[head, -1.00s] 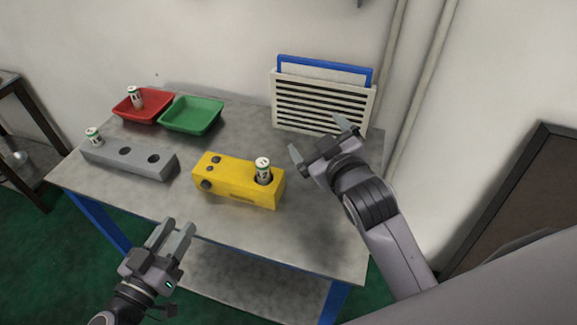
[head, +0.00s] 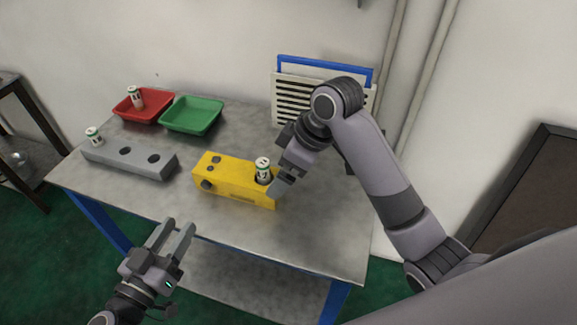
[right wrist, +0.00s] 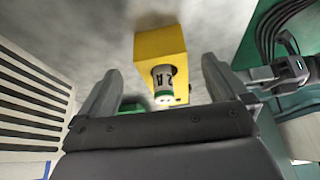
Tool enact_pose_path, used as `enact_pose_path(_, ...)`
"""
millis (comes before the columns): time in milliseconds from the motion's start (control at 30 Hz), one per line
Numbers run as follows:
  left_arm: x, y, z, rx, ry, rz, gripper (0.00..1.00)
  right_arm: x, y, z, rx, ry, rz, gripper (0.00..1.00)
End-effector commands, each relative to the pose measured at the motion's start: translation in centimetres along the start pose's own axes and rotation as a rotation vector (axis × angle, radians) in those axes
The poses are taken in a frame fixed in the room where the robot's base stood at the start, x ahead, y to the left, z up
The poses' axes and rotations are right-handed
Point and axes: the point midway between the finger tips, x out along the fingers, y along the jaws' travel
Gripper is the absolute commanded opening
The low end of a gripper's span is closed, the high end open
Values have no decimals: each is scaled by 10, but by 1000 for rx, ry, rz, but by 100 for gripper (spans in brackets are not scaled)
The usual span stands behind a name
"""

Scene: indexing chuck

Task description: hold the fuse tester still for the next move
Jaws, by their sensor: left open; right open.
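The yellow fuse tester (head: 222,181) stands on the table, with dark knobs on its left part. A white and green fuse (head: 263,168) stands upright in the hole at its right end. My right gripper (head: 283,183) is at the tester's right end, partly hidden behind its own arm. In the right wrist view its open fingers lie either side of the tester (right wrist: 160,45) and fuse (right wrist: 163,82), with gaps showing; contact cannot be told. My left gripper (head: 174,233) is open and empty, in front of the table's near edge.
A grey block (head: 130,165) with holes holds one fuse (head: 94,137) at its left end. A red tray (head: 150,110) holds another fuse (head: 135,97). A green tray (head: 192,115) looks empty. A slatted rack (head: 288,98) stands at the back right. The front tabletop is clear.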

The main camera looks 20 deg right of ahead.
Motion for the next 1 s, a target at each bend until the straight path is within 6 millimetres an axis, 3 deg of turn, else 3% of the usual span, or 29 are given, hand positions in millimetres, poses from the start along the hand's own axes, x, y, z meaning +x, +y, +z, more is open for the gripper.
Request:
enact_pose_path(167,0,0,0,0,0,0,43,4,0,3,-32,-33,-18,100)
enact_pose_path(600,0,0,0,0,0,0,43,62,-1,5,-29,-31,-19,100)
enact_pose_path(1000,0,0,0,0,0,0,43,69,0,5,-29,-30,-15,97)
